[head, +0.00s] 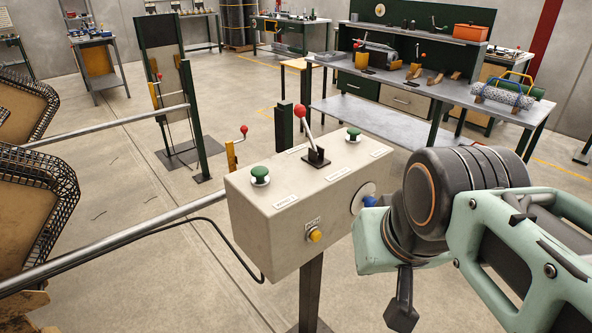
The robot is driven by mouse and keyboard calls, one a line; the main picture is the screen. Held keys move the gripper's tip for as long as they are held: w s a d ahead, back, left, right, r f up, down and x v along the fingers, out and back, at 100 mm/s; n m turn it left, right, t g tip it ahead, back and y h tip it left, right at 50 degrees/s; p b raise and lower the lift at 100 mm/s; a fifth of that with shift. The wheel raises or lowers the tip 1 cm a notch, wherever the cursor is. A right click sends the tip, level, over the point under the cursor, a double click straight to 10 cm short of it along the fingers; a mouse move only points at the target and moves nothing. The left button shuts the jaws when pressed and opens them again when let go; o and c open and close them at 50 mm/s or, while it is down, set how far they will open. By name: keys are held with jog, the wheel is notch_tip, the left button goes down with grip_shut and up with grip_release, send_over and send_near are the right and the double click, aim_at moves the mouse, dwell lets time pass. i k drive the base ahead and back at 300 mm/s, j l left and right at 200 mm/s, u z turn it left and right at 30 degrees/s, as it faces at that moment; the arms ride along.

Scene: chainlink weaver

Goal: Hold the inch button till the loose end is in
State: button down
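The inch button is a small yellow button (314,235) under an "INCH" label, low on the front of a beige control box (265,228). Nothing touches the button. My gripper (402,303) is at the right, beside the box's right end and apart from the yellow button. It is seen from the side and partly hidden by my arm, so I cannot tell whether it is open or shut. Dark wire mesh (52,205) shows at the left edge around tan panels. I cannot make out a loose end.
Two green buttons (260,174) (353,133) and a red-knobbed lever (301,112) stand on the box's top. A blue knob (369,201) is at its right end, close to my arm. A metal rail (140,230) runs left. A workbench (400,90) stands behind.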

aim_at(316, 236)
jog(key=z, duration=2.25)
jog(key=k+j, duration=0.75)
jog(key=k, duration=0.15)
jog(key=j+z, duration=0.1)
jog(key=l+u, duration=0.1)
